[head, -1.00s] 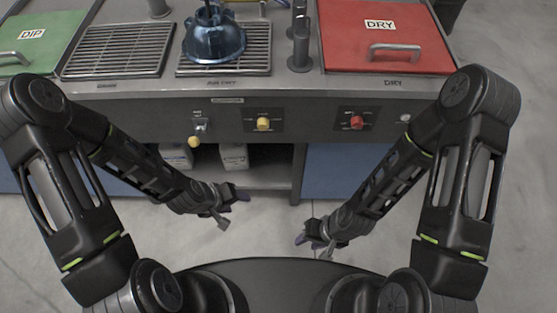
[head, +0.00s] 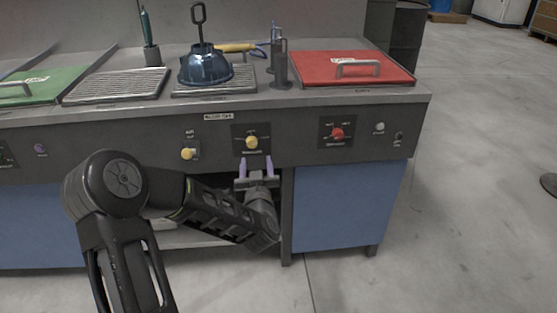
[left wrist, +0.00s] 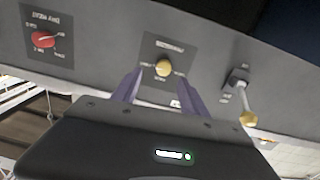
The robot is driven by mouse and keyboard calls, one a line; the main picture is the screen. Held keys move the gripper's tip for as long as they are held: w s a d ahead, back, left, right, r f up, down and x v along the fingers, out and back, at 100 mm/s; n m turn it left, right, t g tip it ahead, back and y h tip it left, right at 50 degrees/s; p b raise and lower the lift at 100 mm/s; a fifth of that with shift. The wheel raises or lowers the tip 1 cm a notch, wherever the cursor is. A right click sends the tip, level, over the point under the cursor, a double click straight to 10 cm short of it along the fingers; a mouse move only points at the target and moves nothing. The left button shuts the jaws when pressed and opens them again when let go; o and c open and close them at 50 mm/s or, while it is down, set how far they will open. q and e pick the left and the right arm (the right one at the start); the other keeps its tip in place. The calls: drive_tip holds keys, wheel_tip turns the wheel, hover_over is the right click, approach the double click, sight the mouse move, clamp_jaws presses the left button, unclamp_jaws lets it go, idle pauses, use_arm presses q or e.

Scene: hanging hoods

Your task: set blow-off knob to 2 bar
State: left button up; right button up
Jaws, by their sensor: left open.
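A round yellow knob (head: 252,142) sits on a dark square plate in the middle of the bench's front panel; it is probably the blow-off knob, but its lettering is too small to read. It also shows in the left wrist view (left wrist: 163,68), upside down. My left gripper (head: 255,167) is open and empty just below and in front of this knob, its purple fingers pointing up towards it. In the left wrist view the two fingers (left wrist: 160,90) straddle the line to the knob, apart from it. My right gripper is out of view.
A red knob (head: 337,134) is to the right on the panel, and a yellow-ended lever (head: 187,153) to the left. Above stand a blue hood (head: 205,68) on a grate and a red lid (head: 350,70).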

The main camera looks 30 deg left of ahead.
sight(252, 145)
use_arm(q)
drive_tip(key=shift+a+r, duration=0.15)
drive_tip(key=shift+a, duration=0.25)
drive_tip(key=shift+y, duration=0.3)
drive_tip(key=b+x, duration=0.1)
drive_tip(key=x, duration=0.6)
drive_tip(key=shift+w+a, duration=0.25)
drive_tip(key=shift+a, duration=0.05)
drive_tip(key=shift+c, duration=0.5)
clamp_jaws()
